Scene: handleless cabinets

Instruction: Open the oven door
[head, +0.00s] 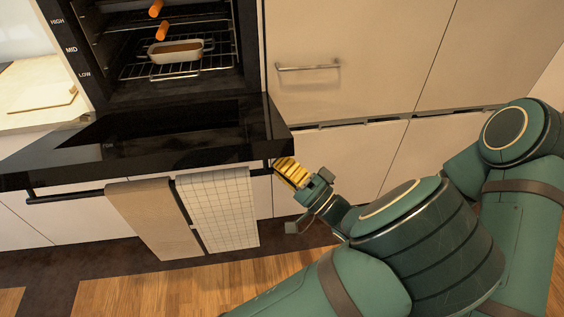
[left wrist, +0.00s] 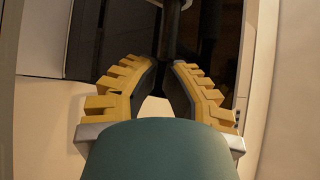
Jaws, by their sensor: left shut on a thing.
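The oven door (head: 190,140) is folded down and lies roughly level in front of the oven cavity (head: 165,45). Its dark handle bar (head: 66,198) runs along the front edge, with two towels hanging from it. My left gripper (head: 282,168) is at the right end of the handle. Its yellow fingers are closed on the handle; the grip itself is partly hidden in the head view. In the left wrist view, the ridged fingers (left wrist: 164,62) converge on a dark bar (left wrist: 171,28). My right gripper is not in view.
A brown towel (head: 152,218) and a white checked towel (head: 218,208) hang from the handle. A white dish (head: 176,52) stands on the oven rack. Pale cabinets with a metal handle (head: 308,68) stand at right. Wooden floor (head: 130,285) is free in front.

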